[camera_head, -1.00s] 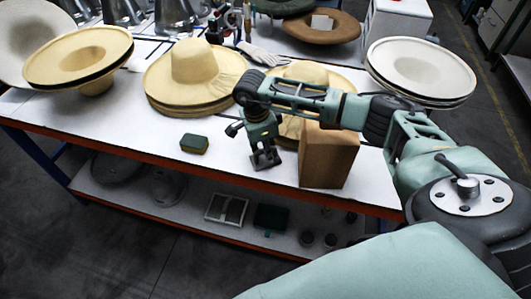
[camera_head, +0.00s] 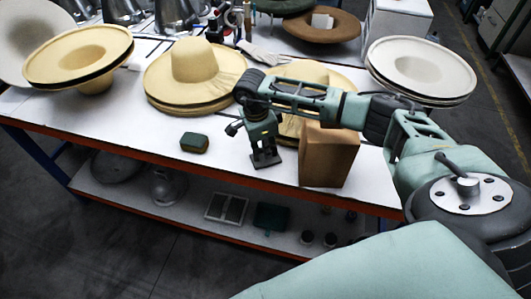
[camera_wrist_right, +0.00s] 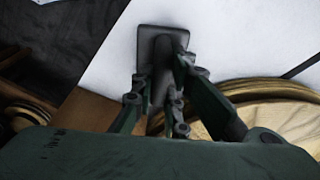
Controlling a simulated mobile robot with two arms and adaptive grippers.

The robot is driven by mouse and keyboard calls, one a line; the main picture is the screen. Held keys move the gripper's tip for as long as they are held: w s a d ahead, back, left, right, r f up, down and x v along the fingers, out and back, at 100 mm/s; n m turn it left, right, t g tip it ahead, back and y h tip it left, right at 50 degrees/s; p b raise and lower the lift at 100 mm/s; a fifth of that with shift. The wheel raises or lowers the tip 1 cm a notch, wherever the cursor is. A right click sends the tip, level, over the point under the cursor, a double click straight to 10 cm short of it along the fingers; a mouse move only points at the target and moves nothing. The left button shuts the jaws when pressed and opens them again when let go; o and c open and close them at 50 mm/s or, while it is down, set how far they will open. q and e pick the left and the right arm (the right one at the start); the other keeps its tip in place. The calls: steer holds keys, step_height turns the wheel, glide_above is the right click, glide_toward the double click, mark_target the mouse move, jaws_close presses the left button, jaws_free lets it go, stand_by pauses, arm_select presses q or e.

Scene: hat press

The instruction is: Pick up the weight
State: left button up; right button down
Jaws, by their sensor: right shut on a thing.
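The weight is a dark piece with a flat, square base (camera_head: 266,159) and a narrower upper part. It stands upright near the front edge of the white table, left of a brown box. My right gripper (camera_head: 261,138) comes down from above and is shut on the weight's upper part. In the right wrist view the dark base (camera_wrist_right: 158,36) shows beyond the fingers (camera_wrist_right: 155,100), over the white table top. The fingers hide much of the upper part. I cannot tell whether the base touches the table. My left gripper is not in view.
A brown box (camera_head: 328,158) stands close right of the weight. A small green and tan block (camera_head: 194,142) lies to its left. Straw hats (camera_head: 190,75) sit behind, and a white hat (camera_head: 420,68) is at the right. The table's front left is clear.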

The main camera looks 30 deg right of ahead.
steer(key=shift+r, duration=0.15)
steer(key=shift+w+r, duration=0.1)
steer(key=shift+r, duration=0.25)
step_height(320, 180, up, 8)
steer(key=b, duration=0.3)
steer(key=shift+r, duration=0.55)
steer(key=c, duration=2.3)
jaws_free()
jaws_close()
